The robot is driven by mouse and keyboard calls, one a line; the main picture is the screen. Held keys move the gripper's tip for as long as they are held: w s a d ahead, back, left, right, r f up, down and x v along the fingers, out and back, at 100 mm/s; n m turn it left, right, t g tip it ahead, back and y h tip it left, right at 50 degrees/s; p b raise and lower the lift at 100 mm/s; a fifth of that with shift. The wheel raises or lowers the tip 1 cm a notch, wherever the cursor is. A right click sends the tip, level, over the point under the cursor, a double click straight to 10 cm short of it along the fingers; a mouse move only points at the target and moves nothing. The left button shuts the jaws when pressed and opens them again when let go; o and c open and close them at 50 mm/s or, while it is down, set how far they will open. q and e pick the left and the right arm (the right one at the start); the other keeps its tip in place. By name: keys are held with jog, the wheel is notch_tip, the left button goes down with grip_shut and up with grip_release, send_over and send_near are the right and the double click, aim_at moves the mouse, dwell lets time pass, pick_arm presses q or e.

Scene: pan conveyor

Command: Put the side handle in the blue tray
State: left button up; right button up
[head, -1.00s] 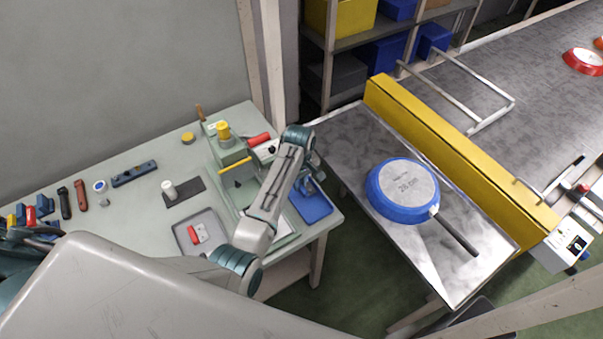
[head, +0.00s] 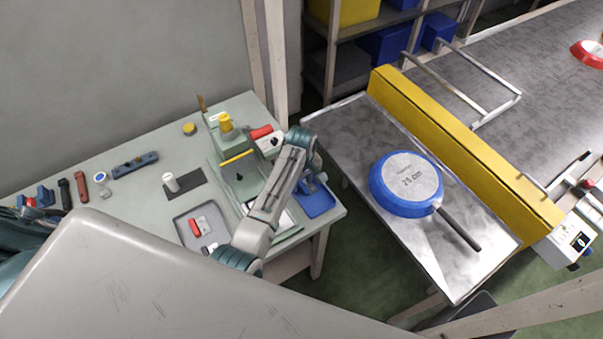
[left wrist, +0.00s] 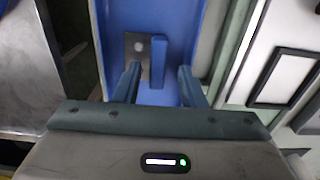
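The blue tray (head: 320,204) sits at the right end of the grey-green workbench. In the left wrist view the blue tray (left wrist: 117,15) fills the upper middle. The side handle (left wrist: 158,60), a blue grip with a metal plate, shows against the tray floor and appears to lie in it. My left gripper (head: 307,184) is over the tray. In the left wrist view its fingers (left wrist: 160,72) are open on either side of the side handle, with a gap at each side. In the head view the arm mostly hides the handle. My right gripper is out of view.
A green fixture with a yellow knob (head: 226,122) stands just left of the arm. A grey tray (head: 182,222) with a red part lies nearer. A blue pan (head: 405,184) lies on the metal table at right, beside a yellow conveyor rail (head: 460,150).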

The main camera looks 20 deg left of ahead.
aim_at(302, 185)
pick_arm(q)
notch_tip(302, 185, up, 12)
jog(key=b, duration=0.3)
jog(key=shift+f, duration=0.2)
